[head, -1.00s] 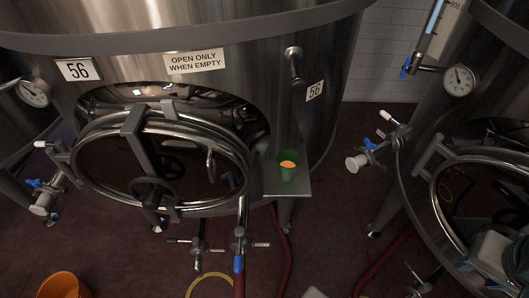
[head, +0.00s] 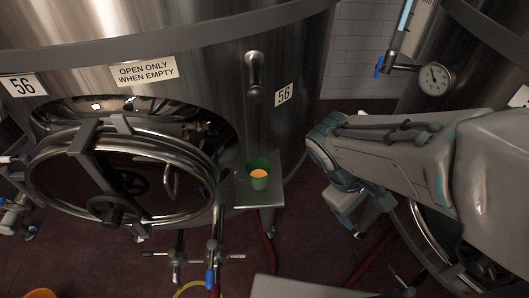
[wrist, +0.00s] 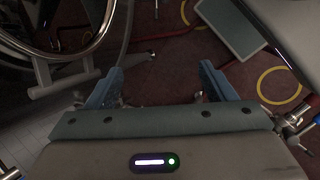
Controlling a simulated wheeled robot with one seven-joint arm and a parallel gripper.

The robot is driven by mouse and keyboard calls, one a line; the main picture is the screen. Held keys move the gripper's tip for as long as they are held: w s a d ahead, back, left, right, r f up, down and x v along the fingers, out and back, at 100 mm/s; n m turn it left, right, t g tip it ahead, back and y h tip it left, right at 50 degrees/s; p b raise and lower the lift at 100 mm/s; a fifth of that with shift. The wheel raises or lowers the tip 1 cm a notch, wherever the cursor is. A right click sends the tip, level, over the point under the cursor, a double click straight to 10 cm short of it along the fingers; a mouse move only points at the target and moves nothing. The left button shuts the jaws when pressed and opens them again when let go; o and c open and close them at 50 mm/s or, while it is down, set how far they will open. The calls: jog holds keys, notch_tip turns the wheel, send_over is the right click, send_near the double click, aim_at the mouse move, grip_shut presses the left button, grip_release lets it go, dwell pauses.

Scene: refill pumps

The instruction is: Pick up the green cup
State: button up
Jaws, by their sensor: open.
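The green cup (head: 258,174) stands upright on a small metal shelf (head: 262,198) fixed to the side of the large tank, with something orange inside it. My gripper (wrist: 165,78) shows in the wrist view with its two blue fingers spread apart and nothing between them. The cup is not visible in the wrist view. In the head view my arm reaches in from the right, apart from the cup and to its right. The gripper's fingertips cannot be made out there.
The large steel tank (head: 200,70) with a round hatch (head: 120,178) stands left of and behind the cup. A tap handle (head: 254,70) sticks out above the cup. Another tank with a gauge (head: 434,78) is at the right. Hoses lie on the dark red floor.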

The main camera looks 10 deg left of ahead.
jog(key=w+a+f+n+t+h, duration=0.2)
jog(key=a+f+n+h, duration=0.15)
jog(key=n, duration=0.25)
jog(key=n+t+y+b, duration=0.1)
jog(key=n+t+y, duration=0.8)
jog(key=n, duration=1)
send_near(256, 182)
notch_tip(256, 182, down, 2)
jog(key=a+t+h, duration=0.1)
jog(key=t+h, duration=0.1)
jog(key=shift+g, duration=0.3)
jog(key=x, duration=0.7)
jog(key=shift+f+p, duration=0.25)
jog(key=shift+p, duration=0.05)
jog(key=p+x, duration=0.1)
jog(key=x, duration=0.1)
jog(key=p+x, duration=0.1)
jog(key=x, duration=0.1)
jog(key=shift+w+a+r, duration=0.15)
jog(key=shift+w+r, duration=0.15)
jog(key=shift+r, duration=0.05)
jog(key=shift+w+f, duration=0.25)
jog(key=shift+w, duration=0.2)
jog(key=c, duration=1.1)
jog(key=shift+c, duration=0.2)
jog(key=shift+r, duration=0.15)
